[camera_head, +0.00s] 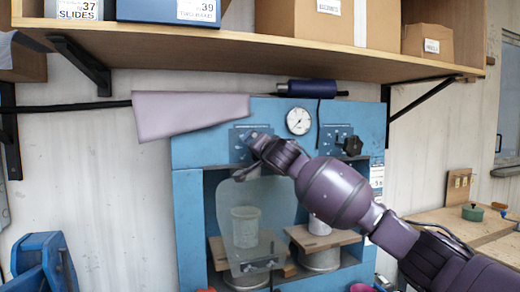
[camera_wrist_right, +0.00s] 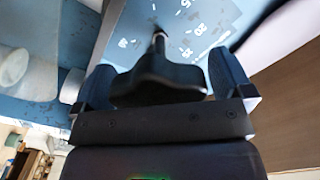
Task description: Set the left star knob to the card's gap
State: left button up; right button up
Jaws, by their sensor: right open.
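A blue press (camera_head: 188,215) stands against the wall with two dial plates on its upper front. My right gripper (camera_head: 257,150) is at the left dial plate (camera_head: 238,136) and hides its knob in the head view. In the right wrist view the black star knob (camera_wrist_right: 157,78) sits between the open fingers of my right gripper (camera_wrist_right: 165,85). A numbered scale (camera_wrist_right: 192,30) shows behind it, partly hidden. The right star knob (camera_head: 350,146) is on the right plate. A white card (camera_head: 376,180) hangs at the press's right side; its writing is too small to read. My left gripper is not in view.
A clear shield (camera_head: 282,200) hangs before the press opening. A dial gauge (camera_head: 299,121) sits between the plates. A shelf (camera_head: 270,58) with boxes runs above. A pale tapered sheet (camera_head: 190,115) covers the press's upper left. A bench (camera_head: 455,222) stands at right.

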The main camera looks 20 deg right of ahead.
jog(key=shift+c, duration=0.3)
jog(key=c, duration=0.9)
jog(key=shift+o, duration=0.2)
jog(key=shift+n, duration=0.3)
